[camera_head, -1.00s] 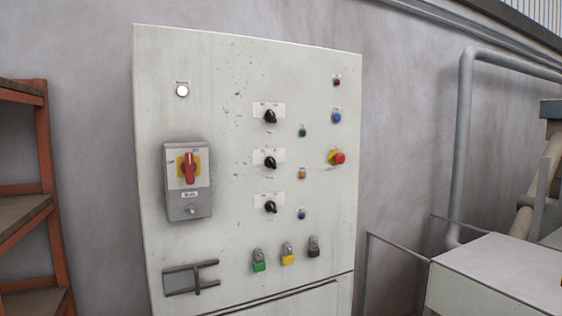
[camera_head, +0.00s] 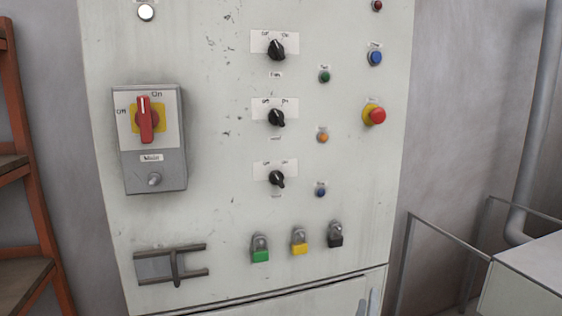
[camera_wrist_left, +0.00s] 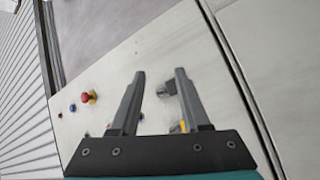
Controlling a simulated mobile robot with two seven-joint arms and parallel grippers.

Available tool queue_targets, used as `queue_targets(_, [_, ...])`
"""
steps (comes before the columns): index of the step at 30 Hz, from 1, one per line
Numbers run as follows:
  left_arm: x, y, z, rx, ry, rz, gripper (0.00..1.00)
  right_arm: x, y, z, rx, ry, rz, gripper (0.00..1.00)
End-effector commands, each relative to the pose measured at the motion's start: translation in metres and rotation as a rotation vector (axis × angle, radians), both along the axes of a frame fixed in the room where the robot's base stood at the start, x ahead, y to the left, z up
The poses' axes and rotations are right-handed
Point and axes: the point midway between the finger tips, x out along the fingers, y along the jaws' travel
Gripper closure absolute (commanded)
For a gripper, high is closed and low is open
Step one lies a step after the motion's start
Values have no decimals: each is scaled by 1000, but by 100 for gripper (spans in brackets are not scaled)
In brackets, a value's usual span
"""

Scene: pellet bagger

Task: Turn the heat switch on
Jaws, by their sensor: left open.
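Three black rotary switches, the top (camera_head: 276,48), the middle (camera_head: 276,117) and the bottom (camera_head: 277,179), sit in a column on the pale control cabinet (camera_head: 225,215). Each has a white Off/On plate; the name labels below are too small to read surely, so I cannot tell which is heat. Their exact pointer settings are unclear. My left gripper (camera_wrist_left: 159,74) is open in the left wrist view, its two fingers over the cabinet face. A grey fitting (camera_wrist_left: 167,89) shows between the fingers, apparently not gripped. My right gripper is not in view.
A red main switch (camera_head: 145,120) points towards On. Right of the rotary switches are a red emergency button (camera_head: 375,115) and several small buttons. Green (camera_head: 260,249), yellow (camera_head: 299,242) and black (camera_head: 335,235) padlocks hang below. A railing (camera_head: 445,236) stands at right, an orange shelf (camera_head: 27,170) at left.

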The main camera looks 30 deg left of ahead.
Motion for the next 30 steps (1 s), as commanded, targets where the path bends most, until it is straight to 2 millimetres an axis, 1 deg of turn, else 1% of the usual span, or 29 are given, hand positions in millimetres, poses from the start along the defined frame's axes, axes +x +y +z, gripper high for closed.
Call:
queue_targets(1, [17,12,65,-148,-175,63,54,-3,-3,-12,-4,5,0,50])
queue_targets(2, [21,22,102,-242,-272,100,54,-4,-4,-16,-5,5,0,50])
queue_targets(3, [21,34,146,-372,-396,140,54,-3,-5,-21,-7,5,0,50])
queue_targets(5, [14,55,205,-571,-570,191,54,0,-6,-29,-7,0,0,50])
queue_targets(6, [5,68,239,-709,-680,216,54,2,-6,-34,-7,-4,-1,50])
queue_targets(8, [-12,86,282,-922,-832,240,54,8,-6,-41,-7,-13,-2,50])
queue_targets(9, [-24,97,305,-1070,-922,250,54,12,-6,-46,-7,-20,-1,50])
queue_targets(10, [-34,104,320,-1178,-984,252,54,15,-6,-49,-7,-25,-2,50])
queue_targets(12, [-54,115,347,-1428,-1099,242,54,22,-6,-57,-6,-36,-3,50])
queue_targets(15, [-77,121,373,-1749,-1197,204,54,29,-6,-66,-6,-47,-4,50])
queue_targets(18, [-93,119,390,-1994,-1230,155,54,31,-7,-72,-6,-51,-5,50])
queue_targets(19, [-96,117,393,-2051,-1230,142,54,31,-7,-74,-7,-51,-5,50])
queue_targets(21, [-102,114,400,-2154,-1230,117,54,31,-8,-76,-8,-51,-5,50])
queue_targets(24, [-105,112,405,-2232,-1221,97,54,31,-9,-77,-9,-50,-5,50])
queue_targets(27, [-103,115,408,-2254,-1218,91,54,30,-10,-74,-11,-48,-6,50])
queue_targets(30, [-95,124,409,-2252,-1217,94,54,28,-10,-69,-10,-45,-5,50])
